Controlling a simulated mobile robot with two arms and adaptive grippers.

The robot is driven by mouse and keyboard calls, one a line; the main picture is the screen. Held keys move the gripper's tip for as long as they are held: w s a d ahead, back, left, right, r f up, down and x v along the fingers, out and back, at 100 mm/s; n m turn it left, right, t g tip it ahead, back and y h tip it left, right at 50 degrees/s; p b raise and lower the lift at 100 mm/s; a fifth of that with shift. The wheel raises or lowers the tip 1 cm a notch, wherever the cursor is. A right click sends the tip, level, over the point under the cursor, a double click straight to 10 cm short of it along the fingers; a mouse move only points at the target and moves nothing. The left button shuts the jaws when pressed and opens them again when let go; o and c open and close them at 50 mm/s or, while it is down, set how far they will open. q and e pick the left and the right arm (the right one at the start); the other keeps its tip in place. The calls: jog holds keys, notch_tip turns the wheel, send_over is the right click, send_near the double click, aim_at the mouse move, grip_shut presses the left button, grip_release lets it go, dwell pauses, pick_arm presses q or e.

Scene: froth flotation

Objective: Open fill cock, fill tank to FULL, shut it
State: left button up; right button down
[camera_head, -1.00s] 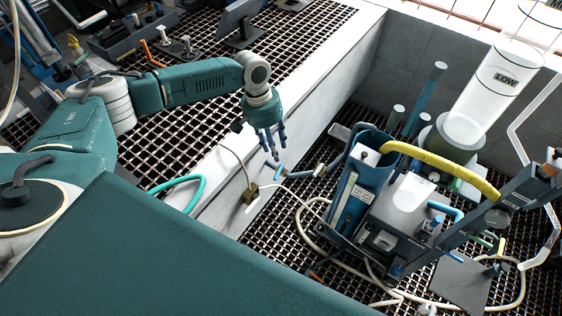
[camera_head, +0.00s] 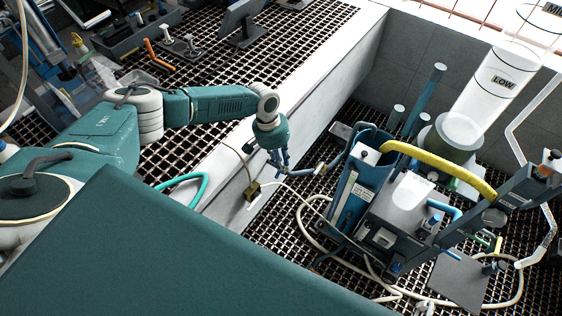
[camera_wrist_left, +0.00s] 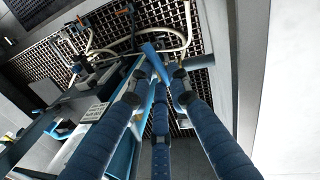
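The tank appears to be the tall clear column (camera_head: 482,92) at upper right in the head view, marked LOW and, higher up, a partly cut-off label. A light-blue lever (camera_wrist_left: 155,60), probably the fill cock's handle, lies between the fingertips in the left wrist view. In the head view it is mostly hidden behind my fingers, beside a short pipe fitting (camera_head: 320,169). My left gripper (camera_head: 279,162) points down there with its blue ribbed fingers spread; the wrist view also shows them apart (camera_wrist_left: 160,77). Contact with the lever is unclear. My right gripper is not in view.
A blue and grey machine (camera_head: 390,210) with a yellow hose (camera_head: 440,168) stands right of the gripper. A pale hose (camera_head: 310,235) loops over the grating. A white ledge (camera_head: 300,100) runs along the left. A teal hose (camera_head: 190,180) lies below my arm.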

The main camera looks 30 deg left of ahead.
pick_arm(q)
grip_shut()
jog(key=shift+s, duration=0.2)
